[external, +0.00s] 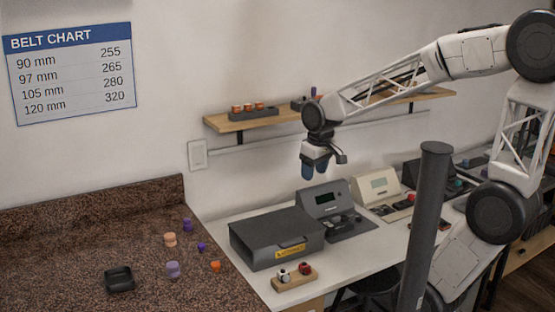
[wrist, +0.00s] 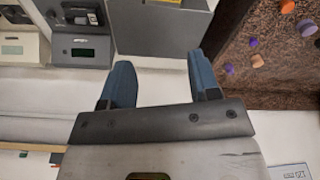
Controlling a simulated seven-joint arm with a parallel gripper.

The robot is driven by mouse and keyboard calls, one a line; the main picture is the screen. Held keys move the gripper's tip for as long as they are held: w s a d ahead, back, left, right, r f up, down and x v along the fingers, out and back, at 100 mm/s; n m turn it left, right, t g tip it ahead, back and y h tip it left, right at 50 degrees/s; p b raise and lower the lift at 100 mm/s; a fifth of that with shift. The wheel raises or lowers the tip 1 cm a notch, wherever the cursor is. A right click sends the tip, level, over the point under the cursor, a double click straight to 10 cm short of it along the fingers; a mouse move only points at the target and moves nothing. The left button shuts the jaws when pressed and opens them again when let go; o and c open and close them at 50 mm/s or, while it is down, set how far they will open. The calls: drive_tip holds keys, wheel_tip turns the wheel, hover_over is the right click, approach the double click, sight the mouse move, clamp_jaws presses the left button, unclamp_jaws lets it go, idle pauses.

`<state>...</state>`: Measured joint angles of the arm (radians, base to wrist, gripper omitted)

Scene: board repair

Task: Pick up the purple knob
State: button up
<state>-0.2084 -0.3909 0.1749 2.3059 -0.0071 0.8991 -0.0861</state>
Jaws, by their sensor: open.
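Three purple pieces stand on the speckled brown counter in the external view: a dark purple one (external: 187,224) at the back, a small violet one (external: 201,246) near the right edge, and a larger pale purple one (external: 173,269) in front. I cannot tell for sure which is the purple knob. In the wrist view, purple pieces show at the right, including a violet one (wrist: 253,42) and a pale one (wrist: 307,27). My gripper (external: 315,171), with blue fingers, is open and empty, high above the white bench and well right of the pieces. Its fingers also frame the wrist view (wrist: 160,80).
A peach piece (external: 170,239), an orange piece (external: 215,266) and a black tray (external: 119,280) share the counter (external: 60,250). A grey box (external: 277,238) and instruments stand on the white bench. A wooden shelf (external: 225,124) is on the wall; a dark post (external: 426,220) rises in front.

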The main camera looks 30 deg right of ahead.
drive_tip(key=w+a+f+n+g, duration=0.1)
drive_tip(key=w+a+f+n, duration=0.15)
drive_tip(key=w+a, duration=0.35)
drive_tip(key=w+a+f+n, duration=0.1)
drive_tip(key=w+a+f, duration=0.25)
drive_tip(key=a, duration=0.45)
drive_tip(key=n, duration=0.4)
hover_over(202, 244)
drive_tip(key=shift+m+g, duration=0.25)
drive_tip(key=shift+g, duration=0.15)
wheel_tip(202, 244, down, 10)
drive_tip(key=shift+a, duration=0.15)
drive_tip(key=shift+f, duration=1.3)
drive_tip(key=shift+f, duration=2.6)
drive_tip(key=c, duration=1)
